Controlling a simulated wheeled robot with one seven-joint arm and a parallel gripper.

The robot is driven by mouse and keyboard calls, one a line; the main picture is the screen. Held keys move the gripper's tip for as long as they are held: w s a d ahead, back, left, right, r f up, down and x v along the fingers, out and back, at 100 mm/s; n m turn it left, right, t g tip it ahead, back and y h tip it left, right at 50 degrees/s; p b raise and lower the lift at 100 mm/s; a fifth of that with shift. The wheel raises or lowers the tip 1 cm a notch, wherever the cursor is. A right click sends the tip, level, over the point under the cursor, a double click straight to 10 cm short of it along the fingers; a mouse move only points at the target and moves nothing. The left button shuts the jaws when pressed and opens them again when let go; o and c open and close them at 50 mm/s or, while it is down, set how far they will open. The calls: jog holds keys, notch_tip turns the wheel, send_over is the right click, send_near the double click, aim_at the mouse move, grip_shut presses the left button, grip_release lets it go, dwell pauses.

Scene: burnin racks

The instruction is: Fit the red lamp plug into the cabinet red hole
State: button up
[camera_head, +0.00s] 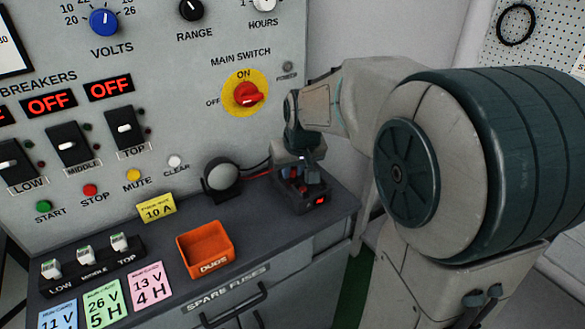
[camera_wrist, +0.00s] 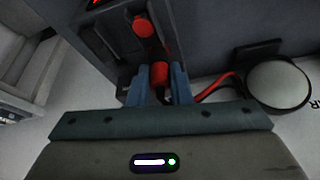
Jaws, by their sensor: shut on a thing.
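My gripper (camera_wrist: 161,84) has its two blue fingers shut on the red plug (camera_wrist: 160,73) in the wrist view. A red cable (camera_wrist: 215,86) runs from beside the fingers to the round lamp (camera_wrist: 279,85). Just beyond the plug is a red round part (camera_wrist: 143,25) on a dark housing; I cannot tell whether it is the red hole. In the head view my gripper (camera_head: 304,178) points down over a small dark box (camera_head: 295,201) on the cabinet's ledge. The lamp (camera_head: 221,174) stands left of it. The plug is too small to make out there.
The grey cabinet panel (camera_head: 195,90) rises behind, with the main switch (camera_head: 245,93) and breakers (camera_head: 67,143). An orange tray (camera_head: 205,250), a yellow card (camera_head: 156,207) and several coloured cards lie left on the ledge. The ledge's right edge is close to the dark box.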

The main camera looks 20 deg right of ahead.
jog(key=shift+f+b, duration=0.35)
jog(key=shift+f, duration=0.05)
dwell(0.4)
jog(key=o, duration=1.3)
jog(key=shift+r, duration=0.15)
jog(key=shift+r+p, duration=2.1)
jog(key=shift+r, duration=0.6)
jog(key=s+r+m+g+p, duration=0.1)
jog(key=s+p, duration=0.3)
jog(key=s, duration=1.6)
jog(key=shift+s+r+g, duration=0.3)
jog(key=shift+r+g, duration=0.1)
